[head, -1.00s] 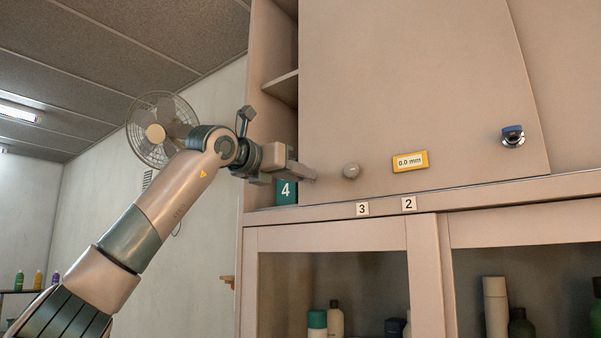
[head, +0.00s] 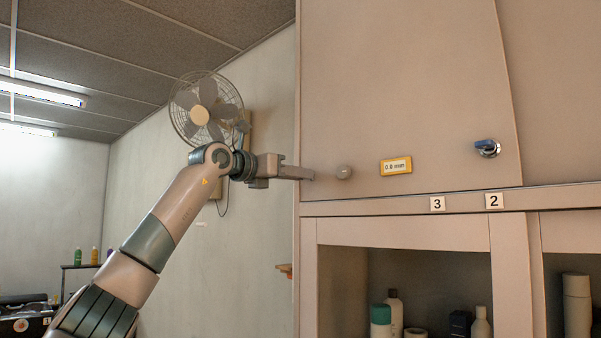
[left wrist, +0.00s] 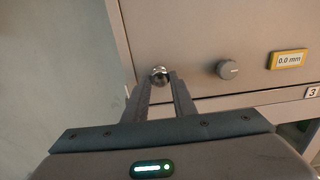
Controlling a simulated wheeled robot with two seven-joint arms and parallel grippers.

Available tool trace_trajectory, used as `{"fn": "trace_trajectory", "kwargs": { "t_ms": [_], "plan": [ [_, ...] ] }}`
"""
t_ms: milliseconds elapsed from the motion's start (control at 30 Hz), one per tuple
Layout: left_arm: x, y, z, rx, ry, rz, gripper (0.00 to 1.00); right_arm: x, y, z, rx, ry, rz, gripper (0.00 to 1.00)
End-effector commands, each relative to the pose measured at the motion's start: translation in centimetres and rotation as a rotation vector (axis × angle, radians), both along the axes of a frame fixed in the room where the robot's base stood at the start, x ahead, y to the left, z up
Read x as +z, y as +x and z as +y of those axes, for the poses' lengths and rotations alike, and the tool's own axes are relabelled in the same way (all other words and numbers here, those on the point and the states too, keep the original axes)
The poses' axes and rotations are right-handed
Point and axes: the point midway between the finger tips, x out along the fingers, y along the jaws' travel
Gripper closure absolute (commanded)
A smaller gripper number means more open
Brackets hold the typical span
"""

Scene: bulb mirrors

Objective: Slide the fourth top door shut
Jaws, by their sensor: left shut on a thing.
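The beige top door (head: 400,80) covers the upper left of the cabinet, and its left edge lies along the cabinet's left side. No opening shows to the left of it, and the number 4 label is not in view. My left gripper (head: 310,174) is at the door's lower left corner. In the left wrist view its fingers (left wrist: 160,85) are shut on a small shiny round knob (left wrist: 160,72) on the door. My right gripper is not in view.
Labels 3 (head: 437,204) and 2 (head: 494,200) are on the rail. Bottles stand behind the lower doors. A fan (head: 205,108) is on the wall.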

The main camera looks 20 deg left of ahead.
Motion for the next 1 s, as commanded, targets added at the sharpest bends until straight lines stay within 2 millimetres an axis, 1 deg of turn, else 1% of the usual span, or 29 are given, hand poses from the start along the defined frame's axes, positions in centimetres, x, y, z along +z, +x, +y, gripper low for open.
{"fn": "trace_trajectory", "kwargs": {
  "t_ms": [33, 67, 100, 167, 200, 400, 500, 667, 767, 867, 1000],
  "plan": [
    [-0.3, 0.2, 0.5, 0.009, -0.002, 0.003, 1.00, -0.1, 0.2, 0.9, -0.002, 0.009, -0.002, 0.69],
    [-0.3, 0.2, 0.5, 0.010, -0.002, 0.004, 1.00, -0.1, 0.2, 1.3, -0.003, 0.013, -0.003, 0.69],
    [-0.3, 0.2, 0.5, 0.010, -0.001, 0.005, 0.73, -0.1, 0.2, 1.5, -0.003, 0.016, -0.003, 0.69],
    [-0.3, 0.2, 0.5, 0.010, -0.001, 0.005, 0.59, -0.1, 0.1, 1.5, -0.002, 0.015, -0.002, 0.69],
    [-0.4, 0.2, 0.5, 0.009, -0.001, 0.005, 0.57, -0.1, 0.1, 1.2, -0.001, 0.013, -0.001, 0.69],
    [-0.4, 0.2, 0.4, 0.008, -0.001, 0.006, 0.57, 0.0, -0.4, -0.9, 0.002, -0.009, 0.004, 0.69],
    [-0.4, 0.2, 0.4, 0.008, -0.001, 0.006, 0.57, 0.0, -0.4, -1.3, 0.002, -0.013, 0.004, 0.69],
    [-0.4, 0.0, 0.4, 0.008, -0.001, 0.006, 0.57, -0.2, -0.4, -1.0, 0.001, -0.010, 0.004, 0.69],
    [-0.5, -0.4, 0.6, 0.008, -0.001, 0.005, 0.57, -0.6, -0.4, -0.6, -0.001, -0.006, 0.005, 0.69],
    [-0.6, -1.3, 1.0, 0.009, -0.001, 0.005, 0.57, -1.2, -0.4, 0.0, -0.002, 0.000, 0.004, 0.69],
    [-0.7, -3.1, 1.7, 0.009, -0.001, 0.004, 0.57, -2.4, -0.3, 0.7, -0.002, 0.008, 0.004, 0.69]
  ]
}}
